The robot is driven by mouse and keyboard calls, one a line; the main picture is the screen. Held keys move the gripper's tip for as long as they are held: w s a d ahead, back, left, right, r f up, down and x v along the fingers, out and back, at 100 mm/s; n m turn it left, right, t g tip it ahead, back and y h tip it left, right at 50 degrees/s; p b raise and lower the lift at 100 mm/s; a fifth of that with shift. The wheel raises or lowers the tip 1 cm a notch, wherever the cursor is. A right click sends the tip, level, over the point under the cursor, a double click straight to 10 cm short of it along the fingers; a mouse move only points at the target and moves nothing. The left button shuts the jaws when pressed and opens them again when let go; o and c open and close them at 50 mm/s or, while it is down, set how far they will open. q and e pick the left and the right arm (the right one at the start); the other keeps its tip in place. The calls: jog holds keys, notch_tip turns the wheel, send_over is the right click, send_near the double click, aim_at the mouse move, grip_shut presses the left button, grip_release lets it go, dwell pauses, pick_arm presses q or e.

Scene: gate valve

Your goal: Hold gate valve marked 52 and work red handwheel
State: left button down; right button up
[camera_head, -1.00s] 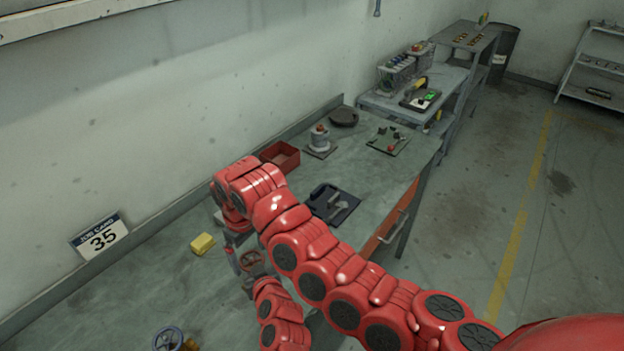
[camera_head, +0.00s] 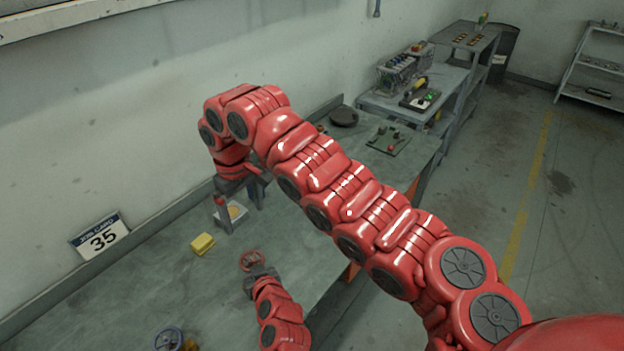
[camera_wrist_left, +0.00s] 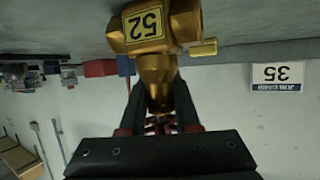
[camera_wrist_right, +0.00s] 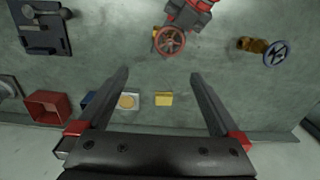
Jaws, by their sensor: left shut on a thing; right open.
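The brass gate valve marked 52 (camera_wrist_left: 157,50) shows large in the left wrist view, its yellow number label facing the camera. My left gripper (camera_wrist_left: 158,100) is shut on its body; in the head view this gripper (camera_head: 260,272) is the lower one, above the bench. The red handwheel (camera_wrist_right: 170,41) shows beside the left gripper in the right wrist view, and in the head view (camera_head: 252,259). My right gripper (camera_wrist_right: 159,75) is open and empty, raised above the bench and apart from the handwheel; its fingers also show in the head view (camera_head: 239,206).
Another brass valve with a blue handwheel (camera_wrist_right: 276,53) lies on the bench (camera_head: 150,290). A yellow block (camera_wrist_right: 164,99), a white tray with a tan disc (camera_wrist_right: 128,100) and a red bin (camera_wrist_right: 46,107) are near the wall. A sign marked 35 (camera_head: 101,239) stands there.

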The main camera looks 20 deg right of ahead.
jog(key=w+d+f+m+t+h, duration=0.1)
jog(key=w+d+f+m+t, duration=0.2)
jog(key=w+d+f+m, duration=0.3)
jog(key=w+d+f+m+t+h, duration=0.2)
jog(key=w+d+f+m, duration=0.4)
jog(key=w+d+m, duration=0.4)
jog(key=w+d+t, duration=0.1)
jog(key=w+d, duration=0.2)
jog(key=d, duration=0.2)
jog(key=shift+w, duration=0.2)
dwell(0.9)
jog(key=shift+d, duration=0.1)
